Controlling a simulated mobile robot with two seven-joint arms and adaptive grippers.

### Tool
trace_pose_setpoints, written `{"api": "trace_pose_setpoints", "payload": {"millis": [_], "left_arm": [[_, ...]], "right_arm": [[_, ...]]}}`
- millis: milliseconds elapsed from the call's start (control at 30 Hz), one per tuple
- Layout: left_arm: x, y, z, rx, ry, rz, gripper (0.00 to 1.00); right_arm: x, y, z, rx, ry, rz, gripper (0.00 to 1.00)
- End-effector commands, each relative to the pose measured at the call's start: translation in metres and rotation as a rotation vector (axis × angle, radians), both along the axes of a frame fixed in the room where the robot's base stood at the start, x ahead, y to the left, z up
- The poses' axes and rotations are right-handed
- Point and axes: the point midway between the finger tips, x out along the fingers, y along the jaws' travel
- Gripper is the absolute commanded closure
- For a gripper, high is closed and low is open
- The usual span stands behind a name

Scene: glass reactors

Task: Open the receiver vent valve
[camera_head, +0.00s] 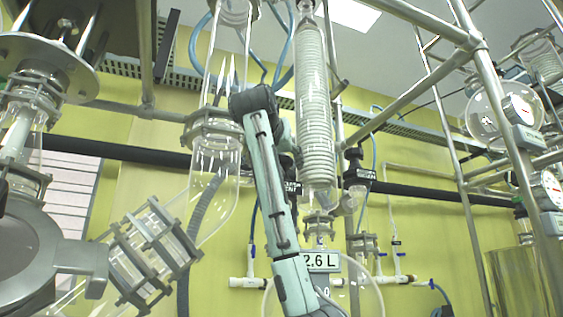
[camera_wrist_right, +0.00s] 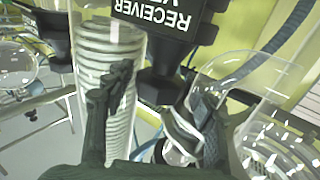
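The receiver vent valve has a black body with a "RECEIVER VE…" label (camera_wrist_right: 160,14) in the right wrist view. Its black tapered knob (camera_wrist_right: 158,84) points down between my right fingers. My right gripper (camera_wrist_right: 163,88) is open, one dark finger on each side of the knob; a gap shows on the left side, and contact on the right cannot be told. In the head view the valve label (camera_head: 293,188) is partly covered by my right arm, and my right gripper (camera_head: 288,148) is mostly hidden behind that arm. My left gripper is not in view.
A glass coil condenser (camera_head: 315,110) stands close beside my right gripper. A second black labelled valve (camera_head: 355,172) is to its right. A wide bent glass tube (camera_head: 215,190) is to the left. Metal frame poles (camera_head: 505,120) fill the right side.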

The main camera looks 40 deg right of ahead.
Motion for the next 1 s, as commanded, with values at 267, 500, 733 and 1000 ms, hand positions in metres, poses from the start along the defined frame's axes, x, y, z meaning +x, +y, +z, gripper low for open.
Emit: {"api": "trace_pose_setpoints", "payload": {"millis": [267, 500, 733, 1000], "left_arm": [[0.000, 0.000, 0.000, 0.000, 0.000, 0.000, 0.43], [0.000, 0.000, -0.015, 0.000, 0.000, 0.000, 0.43], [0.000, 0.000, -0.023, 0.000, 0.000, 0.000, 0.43], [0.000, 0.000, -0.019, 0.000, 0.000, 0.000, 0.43]], "right_arm": [[0.000, 0.000, 0.000, 0.000, 0.000, 0.002, 0.82], [-0.001, -0.001, -0.004, 0.003, -0.005, 0.127, 0.84], [-0.002, -0.002, 0.001, 0.004, -0.008, 0.552, 0.84], [0.000, 0.000, 0.001, -0.001, -0.001, 0.741, 0.84]]}}
